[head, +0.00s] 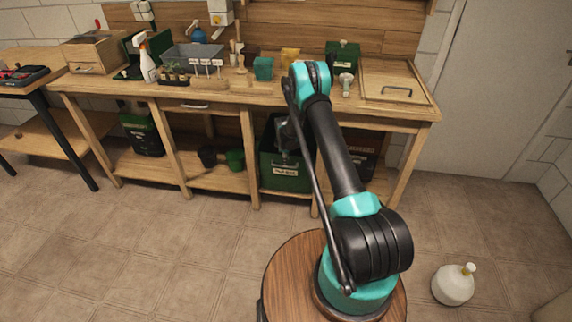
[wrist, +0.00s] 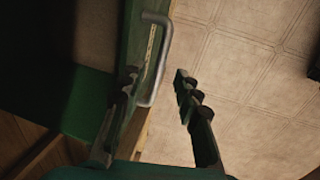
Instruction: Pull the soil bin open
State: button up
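The soil bin (head: 284,177) is a dark green box with a pale label, low in the bench's middle-right bay. In the wrist view its green front panel (wrist: 135,35) runs up the picture, with a grey metal bar handle (wrist: 163,50) on it. My gripper (wrist: 155,73) is open, with one dark finger on each side of the handle's line. The left finger overlaps the green panel. I cannot tell whether either finger touches the handle. In the head view, my arm partly covers the bin's right side, and the gripper (head: 286,138) shows small by its upper part.
The wooden bench (head: 225,98) stands above the bin, with legs beside the bay. Pots (head: 234,158) and a dark sack (head: 143,134) are on the lower shelf. The tiled floor before the bench is clear. A white round container (head: 453,286) stands at right.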

jog(key=shift+w+d+f, duration=0.1)
jog(key=shift+w+f, duration=0.05)
jog(key=shift+f, duration=0.75)
jog(key=shift+w+f, duration=0.15)
jog(key=shift+f, duration=0.7)
jog(key=shift+c, duration=0.3)
grip_shut()
